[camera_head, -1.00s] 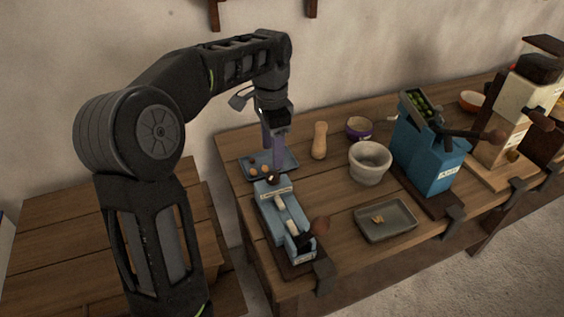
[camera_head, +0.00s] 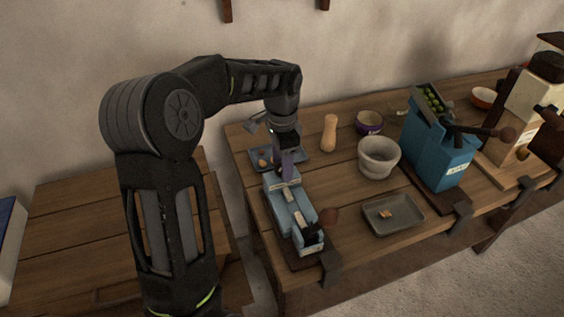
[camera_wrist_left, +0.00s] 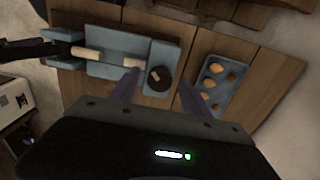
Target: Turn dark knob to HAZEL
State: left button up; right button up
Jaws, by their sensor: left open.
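The dark round knob (camera_wrist_left: 159,78) with a pale mark sits at one end of the light-blue device in the left wrist view. The device (camera_head: 285,205) lies near the left end of the table, and its body also shows in the left wrist view (camera_wrist_left: 105,67). My left gripper (camera_head: 288,172) points down over the device's far end. In the left wrist view its two open fingers (camera_wrist_left: 160,84) show one on each side of the knob; I cannot tell whether they touch it. The knob is hidden by the gripper in the head view. No HAZEL lettering is legible.
A blue tray (camera_wrist_left: 231,71) with several small brown and orange pieces lies beside the device. A wooden pestle-like piece (camera_head: 329,133), a stone mortar (camera_head: 378,158), a grey dish (camera_head: 407,223) and a blue grinder (camera_head: 437,155) stand to the right.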

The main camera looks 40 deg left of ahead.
pick_arm(q)
jog(key=shift+c, duration=0.5)
grip_shut()
